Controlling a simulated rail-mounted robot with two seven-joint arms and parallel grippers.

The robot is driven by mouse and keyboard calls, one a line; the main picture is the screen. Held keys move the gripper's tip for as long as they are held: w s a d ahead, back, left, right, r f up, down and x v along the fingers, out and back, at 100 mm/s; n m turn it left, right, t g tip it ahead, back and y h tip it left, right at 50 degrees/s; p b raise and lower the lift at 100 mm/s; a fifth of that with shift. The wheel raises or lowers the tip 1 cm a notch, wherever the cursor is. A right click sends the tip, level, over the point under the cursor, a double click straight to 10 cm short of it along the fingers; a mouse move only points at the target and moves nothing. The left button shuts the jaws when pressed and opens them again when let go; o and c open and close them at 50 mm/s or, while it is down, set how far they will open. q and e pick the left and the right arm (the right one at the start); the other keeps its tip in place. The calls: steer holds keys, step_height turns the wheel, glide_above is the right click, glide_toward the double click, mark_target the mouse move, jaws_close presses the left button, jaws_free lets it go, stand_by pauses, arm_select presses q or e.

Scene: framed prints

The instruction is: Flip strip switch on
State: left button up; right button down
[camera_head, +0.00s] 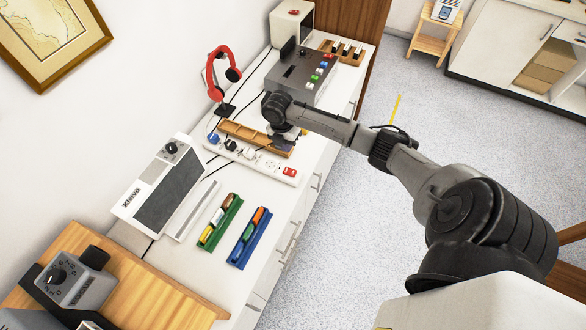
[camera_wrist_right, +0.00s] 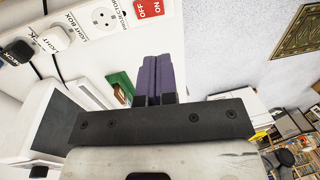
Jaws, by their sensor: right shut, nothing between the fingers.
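A white power strip (camera_head: 262,164) lies along the white counter, with plugs in its far-left sockets. Its red rocker switch (camera_head: 290,172) is at the near right end. In the right wrist view the strip (camera_wrist_right: 82,22) crosses the upper left, and the red switch (camera_wrist_right: 150,8), marked OFF and ON, is cut by the top edge. My right gripper (camera_head: 284,145) is over the counter just behind the strip's switch end, apart from the switch. Its purple fingers (camera_wrist_right: 158,78) are together and empty, below the switch in the wrist picture. Which way the rocker is tilted is unclear.
A wooden tray (camera_head: 242,132) lies behind the strip, close to my gripper. Red headphones (camera_head: 220,72) on a stand, a grey button box (camera_head: 302,74) and a light box (camera_head: 160,188) stand nearby. Green (camera_head: 220,222) and blue (camera_head: 250,238) marker holders lie in front.

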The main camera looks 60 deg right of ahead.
steer(key=shift+f, duration=0.1)
steer(key=b, duration=0.1)
glide_toward(294, 173)
steer(key=f, duration=0.4)
steer(key=s+f, duration=0.1)
steer(key=f, duration=0.2)
steer(key=shift+d+f, duration=0.1)
steer(key=shift+f, duration=0.15)
